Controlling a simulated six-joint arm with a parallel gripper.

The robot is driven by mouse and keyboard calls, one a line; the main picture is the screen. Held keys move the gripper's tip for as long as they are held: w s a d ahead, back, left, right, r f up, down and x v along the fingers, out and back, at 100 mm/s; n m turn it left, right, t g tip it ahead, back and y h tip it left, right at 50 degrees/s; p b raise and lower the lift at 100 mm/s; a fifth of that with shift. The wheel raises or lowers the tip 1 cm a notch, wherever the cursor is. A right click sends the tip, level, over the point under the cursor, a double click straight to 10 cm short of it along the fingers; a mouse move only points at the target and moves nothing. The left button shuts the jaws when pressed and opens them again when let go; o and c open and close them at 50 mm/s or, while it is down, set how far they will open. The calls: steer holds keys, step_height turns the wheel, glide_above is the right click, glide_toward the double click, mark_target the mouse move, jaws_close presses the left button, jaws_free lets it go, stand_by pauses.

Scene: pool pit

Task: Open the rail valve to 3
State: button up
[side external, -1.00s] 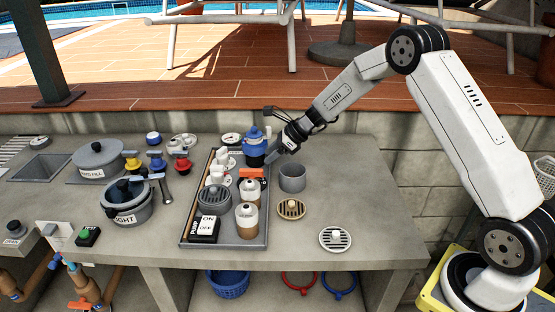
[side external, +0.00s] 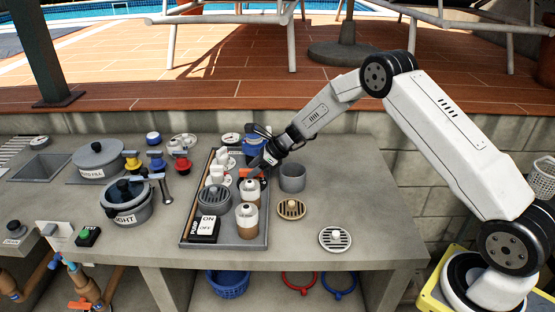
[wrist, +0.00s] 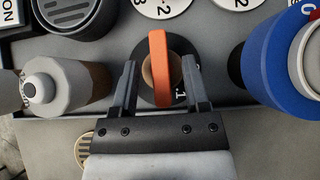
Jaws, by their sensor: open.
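The rail valve shows in the wrist view as an orange lever handle (wrist: 158,68) on a dark round base, with a "1" readable on the base at its lower right. The handle lies nearly straight up and down in that picture. My gripper (wrist: 160,82) is open, with one finger on each side of the handle and a visible gap on both sides. In the side view, my gripper (side external: 257,168) is low over the back right of the tray and largely hides the valve.
A blue container (wrist: 272,65) stands close right of the valve, and a grey-and-brown bottle (wrist: 65,85) stands close left. White numbered discs (wrist: 160,6) lie just beyond. The tray (side external: 183,238) also holds an ON/OFF switch (side external: 205,224). A grey cup (side external: 292,178) stands right of the tray.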

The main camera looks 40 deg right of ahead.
steer(key=shift+w+a+f, duration=0.1)
steer(key=shift+w+f, duration=0.05)
jaws_close()
